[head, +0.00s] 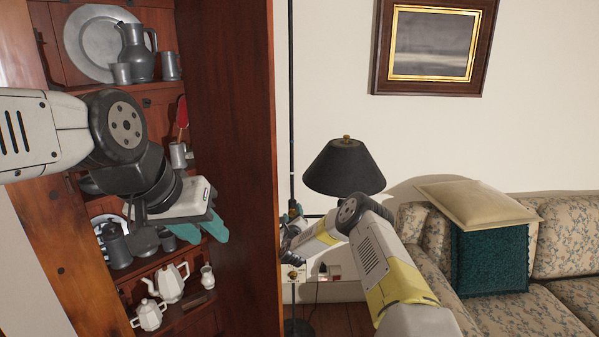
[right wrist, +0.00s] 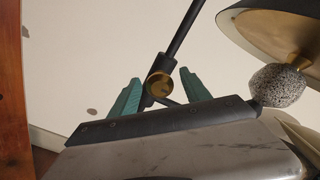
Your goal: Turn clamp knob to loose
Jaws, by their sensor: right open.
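The clamp knob (right wrist: 159,85) is a round brass knob on a thin black pole (right wrist: 184,30) in the right wrist view. My right gripper (right wrist: 157,92) is open, with one teal finger on each side of the knob and a visible gap to both. In the head view my right gripper (head: 291,222) is at the black pole (head: 291,120), beside the cabinet's side; the knob between its fingers cannot be made out there. My left gripper (head: 214,228) is in front of the cabinet shelves, its teal fingers overlapping from this angle, with nothing seen held.
A wooden cabinet (head: 232,120) with pewter and white pots stands left. A black-shaded lamp (head: 344,168) is right of the pole; its shade and speckled ball (right wrist: 277,84) are close in the right wrist view. A sofa (head: 565,240) stands at right.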

